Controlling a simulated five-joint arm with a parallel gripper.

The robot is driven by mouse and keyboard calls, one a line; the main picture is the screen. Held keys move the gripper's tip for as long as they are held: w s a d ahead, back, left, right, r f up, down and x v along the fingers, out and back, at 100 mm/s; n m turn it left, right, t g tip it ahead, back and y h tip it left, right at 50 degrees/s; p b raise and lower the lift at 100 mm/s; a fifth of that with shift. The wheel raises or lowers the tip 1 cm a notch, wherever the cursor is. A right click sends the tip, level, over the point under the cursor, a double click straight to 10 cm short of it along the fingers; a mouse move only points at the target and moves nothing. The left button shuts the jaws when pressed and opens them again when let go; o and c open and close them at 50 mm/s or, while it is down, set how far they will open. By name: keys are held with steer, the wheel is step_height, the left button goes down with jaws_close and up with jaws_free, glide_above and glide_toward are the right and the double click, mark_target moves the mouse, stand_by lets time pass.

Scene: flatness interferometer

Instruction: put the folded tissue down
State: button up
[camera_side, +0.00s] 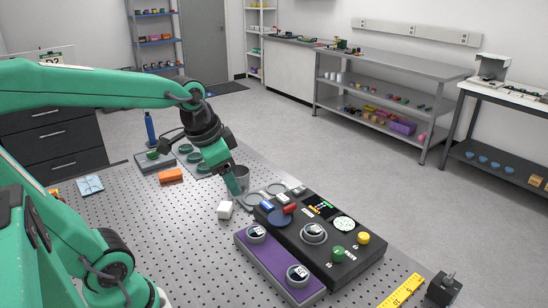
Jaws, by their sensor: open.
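A flat, pale blue square with fold-like lines (90,185), which looks like the folded tissue, lies on the perforated table at the left. My gripper (234,188) is well to the right of it, pointing down over the middle of the table. Its jaws are open, and I see no tissue between them, though the fingertips are small in this view.
A black instrument panel (345,268) with knobs and a small screen stands at the right, beside a purple-topped box (262,262). An orange block (170,175) and a grey tray (155,160) lie toward the back. The perforated table (150,225) is clear at centre left.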

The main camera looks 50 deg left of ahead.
steer(key=s+d+n+t, duration=0.1)
steer(key=s+d+n, duration=0.1)
steer(key=s+d, duration=0.2)
steer(key=shift+s+d+r+n+t+h, duration=0.25)
steer(key=shift+s+r+n+t+h, duration=0.05)
steer(key=shift+s, duration=0.2)
steer(key=shift+o, duration=0.5)
steer(key=shift+w+a, duration=0.1)
steer(key=shift+w, duration=0.05)
steer(key=m+g, duration=0.6)
steer(key=m, duration=0.3)
glide_above(223, 206)
steer(key=f, duration=1.6)
steer(key=shift+d+f, duration=0.1)
steer(key=shift+d, duration=0.1)
steer(key=shift+a+f, duration=0.2)
steer(key=shift+f, duration=1.3)
steer(key=shift+f, duration=0.1)
